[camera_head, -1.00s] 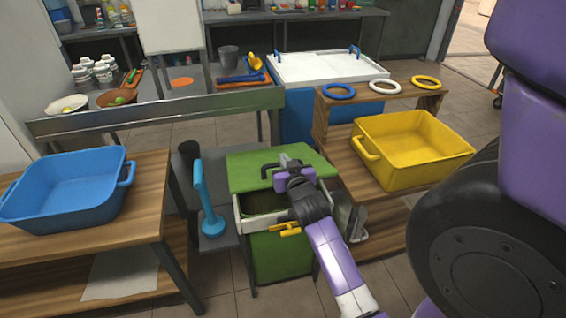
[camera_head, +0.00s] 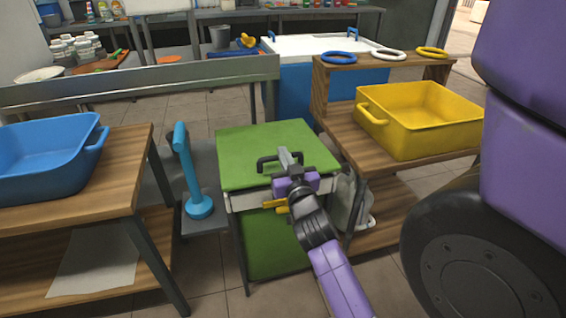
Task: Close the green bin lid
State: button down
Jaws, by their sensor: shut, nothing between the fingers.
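The green bin (camera_head: 267,246) stands on the floor between two wooden tables. Its green lid (camera_head: 245,150) lies down over the top of the bin, and no opening shows between lid and rim. A dark handle is on the lid's front part. My gripper (camera_head: 286,158) is at the lid's front edge, by the handle, with its fingers shut and empty. My purple and black wrist hides part of the bin's front and the right part of its white rim. I cannot tell whether the fingers touch the lid.
A blue basin (camera_head: 50,165) sits on the left wooden table (camera_head: 125,165). A yellow basin (camera_head: 420,135) sits on the right wooden shelf (camera_head: 345,125). A light blue upright stand (camera_head: 191,175) is close left of the bin. Floor shows in front of the bin.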

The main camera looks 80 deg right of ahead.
jog(key=shift+s+a+f+h+b, duration=0.1)
jog(key=shift+a+f+h+b, duration=0.1)
jog(key=shift+f+b, duration=0.8)
jog(key=shift+s+a+f+h+b, duration=0.15)
jog(key=shift+f+b, duration=0.35)
jog(key=shift+b, duration=0.95)
jog(key=shift+f, duration=0.35)
jog(key=r+p, duration=0.2)
jog(key=r, duration=0.1)
jog(key=r+p, duration=0.1)
jog(key=r, duration=0.1)
jog(key=shift+w+d, duration=0.25)
jog(key=shift+d, duration=0.1)
jog(key=shift+a+r, duration=0.1)
jog(key=shift+r, duration=0.05)
jog(key=b+v, duration=0.1)
jog(key=v, duration=0.8)
jog(key=shift+s+a, duration=0.3)
jog(key=shift+t, duration=0.4)
